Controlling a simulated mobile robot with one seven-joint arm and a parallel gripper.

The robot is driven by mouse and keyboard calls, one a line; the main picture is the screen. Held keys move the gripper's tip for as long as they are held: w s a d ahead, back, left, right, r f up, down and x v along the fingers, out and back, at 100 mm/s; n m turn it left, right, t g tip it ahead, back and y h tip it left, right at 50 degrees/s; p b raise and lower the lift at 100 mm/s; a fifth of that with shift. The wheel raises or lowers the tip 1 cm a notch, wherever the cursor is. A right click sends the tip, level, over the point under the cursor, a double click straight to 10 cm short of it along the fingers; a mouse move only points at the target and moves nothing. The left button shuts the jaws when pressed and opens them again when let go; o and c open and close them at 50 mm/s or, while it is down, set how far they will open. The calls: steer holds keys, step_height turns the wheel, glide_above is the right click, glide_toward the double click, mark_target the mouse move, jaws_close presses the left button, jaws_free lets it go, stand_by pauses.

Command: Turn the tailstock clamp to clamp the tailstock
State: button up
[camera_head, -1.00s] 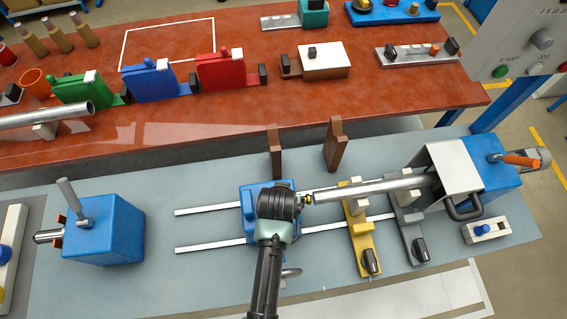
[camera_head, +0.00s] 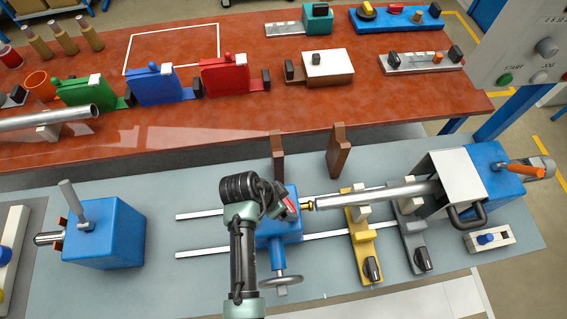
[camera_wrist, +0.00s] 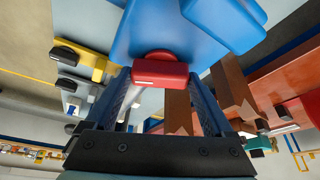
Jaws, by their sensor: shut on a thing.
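The blue tailstock (camera_head: 285,230) sits on two white rails in the middle of the grey bench, with a handwheel (camera_head: 281,284) on its near side. Its brass-tipped centre (camera_head: 307,203) points right and meets the end of a steel bar (camera_head: 375,194). The red clamp handle (camera_head: 291,206) is at the tailstock's top. In the wrist view the red handle (camera_wrist: 160,72) lies between my two fingers, against the blue body. My gripper (camera_wrist: 162,88) is shut on this handle. In the head view my wrist hides part of the tailstock's top.
A yellow support (camera_head: 362,240) and a grey support (camera_head: 411,235) stand under the bar. Two brown uprights (camera_head: 337,152) stand behind the tailstock. A blue unit (camera_head: 105,235) with a lever stands at left. The bench between it and the tailstock is clear apart from the rails.

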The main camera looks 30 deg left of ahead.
steer(key=shift+m+h, duration=0.3)
steer(key=shift+m, duration=0.3)
steer(key=o, duration=1.1)
steer(key=shift+a+r, duration=0.1)
steer(key=shift+r, duration=0.05)
steer(key=b+v, duration=0.2)
steer(key=v, duration=1)
steer(key=shift+w+r, duration=0.1)
steer(key=shift+r, duration=0.35)
